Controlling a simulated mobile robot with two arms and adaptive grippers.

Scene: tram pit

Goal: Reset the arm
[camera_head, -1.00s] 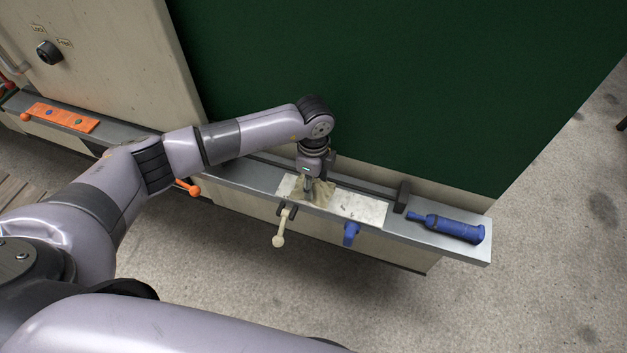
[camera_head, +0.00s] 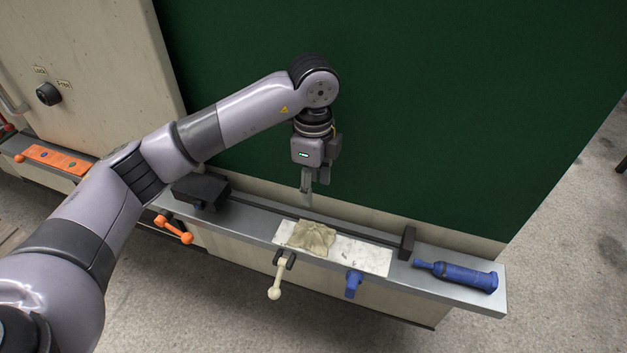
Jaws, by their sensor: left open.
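My left arm (camera_head: 245,110) comes in from the left and bends down at its wrist. My left gripper (camera_head: 307,203) points down above the ledge, open, with nothing seen between its fingers. A crumpled beige cloth (camera_head: 312,238) lies below it on a pale plate (camera_head: 360,255), apart from the fingers. My right gripper is out of the picture.
The grey ledge (camera_head: 405,284) runs along a green panel (camera_head: 440,120). It bears a blue tool (camera_head: 460,275), a dark bar with end blocks (camera_head: 408,242) and an orange strip (camera_head: 57,159). Orange (camera_head: 173,229), cream (camera_head: 279,275) and blue (camera_head: 353,284) handles stick out in front.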

